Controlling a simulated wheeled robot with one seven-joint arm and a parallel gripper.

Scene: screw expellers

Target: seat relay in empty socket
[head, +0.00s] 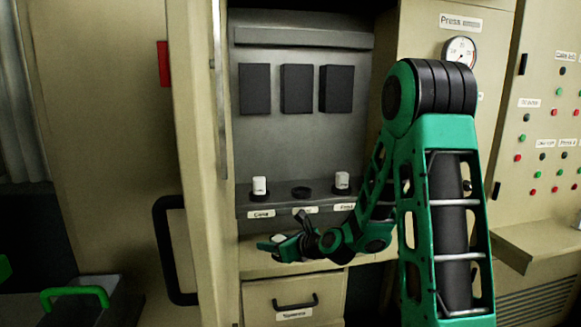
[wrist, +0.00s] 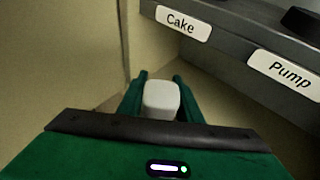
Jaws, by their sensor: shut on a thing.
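My gripper (wrist: 160,85) is shut on a white relay (wrist: 161,100), a small rounded block seen end-on between the green fingers in the wrist view. In the head view my gripper (head: 282,247) is below and in front of the socket shelf, with the relay (head: 280,238) pale at its fingers. The empty socket (head: 302,193) is a black round base in the middle of the shelf, above my gripper. Its edge (wrist: 302,20) shows at the upper right in the wrist view, behind the "Pump" label. White relays sit in the left socket (head: 259,186) and the right socket (head: 342,181).
The shelf's front lip (wrist: 232,45) carries labels, "Cake" (wrist: 182,22) at left and "Pump" (wrist: 284,69). Dark boxes (head: 297,89) hang on the panel above. The open cabinet door (head: 199,140) stands left. A drawer (head: 295,298) lies below.

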